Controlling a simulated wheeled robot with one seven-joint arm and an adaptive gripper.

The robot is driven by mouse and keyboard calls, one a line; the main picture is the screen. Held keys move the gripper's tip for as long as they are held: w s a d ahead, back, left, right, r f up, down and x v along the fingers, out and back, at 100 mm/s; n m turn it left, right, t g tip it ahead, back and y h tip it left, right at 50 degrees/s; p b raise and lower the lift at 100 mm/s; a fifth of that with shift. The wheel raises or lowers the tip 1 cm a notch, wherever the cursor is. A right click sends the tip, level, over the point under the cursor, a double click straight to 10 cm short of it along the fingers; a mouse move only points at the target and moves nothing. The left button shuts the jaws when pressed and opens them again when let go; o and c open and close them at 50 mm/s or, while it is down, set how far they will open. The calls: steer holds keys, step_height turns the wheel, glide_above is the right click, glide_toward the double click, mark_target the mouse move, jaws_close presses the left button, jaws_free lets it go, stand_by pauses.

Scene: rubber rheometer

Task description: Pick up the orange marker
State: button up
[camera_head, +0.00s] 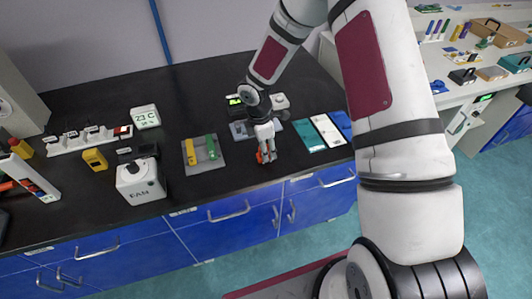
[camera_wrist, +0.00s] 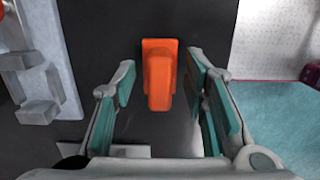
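The orange marker (camera_wrist: 159,78) is a stubby orange block-like piece in the middle of the wrist view. It lies between and slightly beyond the two teal-padded fingers of my gripper (camera_wrist: 160,90), with a dark gap on each side. My gripper is open, and no finger visibly touches the marker. In the head view my gripper (camera_head: 265,146) points down at the counter's front part, and the orange marker (camera_head: 266,157) shows at its tip, partly hidden by the fingers.
On the black counter (camera_head: 240,178), a grey tray with yellow and green pieces (camera_head: 204,153) stands left of my gripper. Teal, white and blue flat items (camera_head: 326,130) lie to the right. A grey stand (camera_wrist: 38,70) is at left in the wrist view. The counter's front edge is close.

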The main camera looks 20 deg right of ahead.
jaws_close()
steer(key=shift+r, duration=0.1)
steer(key=shift+r, duration=0.85)
steer(key=shift+s+a+r+b, duration=0.1)
steer(key=shift+s+r+b, duration=0.25)
steer(key=shift+r, duration=0.55)
steer(key=s+a+r, duration=0.1)
steer(key=s+a, duration=0.1)
steer(key=s, duration=1.3)
steer(key=shift+a+r+b, duration=0.2)
steer(key=shift+b, duration=0.25)
steer(key=c, duration=0.8)
jaws_free()
steer(key=shift+c, duration=0.2)
jaws_close()
